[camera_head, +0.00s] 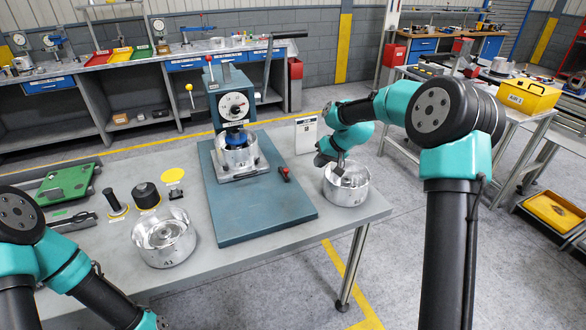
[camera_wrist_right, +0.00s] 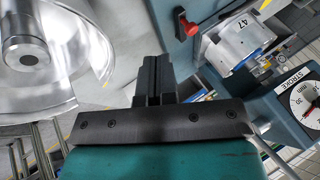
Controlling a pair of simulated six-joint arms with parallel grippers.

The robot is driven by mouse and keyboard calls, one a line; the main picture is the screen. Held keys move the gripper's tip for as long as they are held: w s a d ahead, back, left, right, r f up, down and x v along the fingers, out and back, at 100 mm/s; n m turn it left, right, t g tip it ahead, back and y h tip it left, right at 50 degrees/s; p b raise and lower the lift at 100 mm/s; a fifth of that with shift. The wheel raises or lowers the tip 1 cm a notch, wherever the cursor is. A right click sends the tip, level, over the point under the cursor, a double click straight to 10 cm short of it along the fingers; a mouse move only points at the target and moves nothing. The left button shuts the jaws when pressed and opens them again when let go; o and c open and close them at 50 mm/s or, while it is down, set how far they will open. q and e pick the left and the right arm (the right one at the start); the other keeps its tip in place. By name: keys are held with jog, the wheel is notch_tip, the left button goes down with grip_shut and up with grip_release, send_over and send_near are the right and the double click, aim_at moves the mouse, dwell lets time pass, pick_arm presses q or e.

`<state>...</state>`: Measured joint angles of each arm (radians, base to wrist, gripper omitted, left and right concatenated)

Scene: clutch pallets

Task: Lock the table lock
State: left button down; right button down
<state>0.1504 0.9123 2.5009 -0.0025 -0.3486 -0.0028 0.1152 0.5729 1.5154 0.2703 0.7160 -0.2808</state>
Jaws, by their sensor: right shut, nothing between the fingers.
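The table lock seems to be the small red-handled lever (camera_head: 284,173) on the right side of the blue-green press base (camera_head: 262,215). In the right wrist view the red handle (camera_wrist_right: 187,25) shows at the top, to the right of my fingers. My right gripper (camera_head: 339,168) is shut and empty, over or beside the right silver housing (camera_head: 346,194); the exact gap is hard to tell. Its closed fingers (camera_wrist_right: 154,72) show mid-frame in the wrist view, apart from the handle. My left arm reaches the bottom edge, with its gripper out of frame.
The press (camera_head: 231,95) stands on its base with a silver housing (camera_head: 237,158) under its dial. Another silver housing (camera_head: 164,238) sits at front left. A white card (camera_head: 306,135) stands behind the right housing. Bare table (camera_head: 225,262) lies in front of the base.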

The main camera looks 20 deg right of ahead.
jog(key=shift+w+d+r+n+t, duration=0.15)
jog(key=shift+w+d+r+n, duration=0.1)
jog(key=shift+w+d+r, duration=0.3)
jog(key=shift+w+d+r+n+t, duration=0.15)
jog(key=shift+w+d+r+n, duration=0.15)
jog(key=shift+w+r, duration=0.35)
jog(key=x, duration=0.9)
jog(key=shift+a+f, duration=0.15)
jog(key=shift+f, duration=0.25)
jog(key=shift+w+a+f, duration=0.15)
jog(key=shift+a, duration=1.05)
jog(key=shift+w+a+f, duration=0.1)
jog(key=shift+a, duration=0.7)
jog(key=shift+a, duration=0.15)
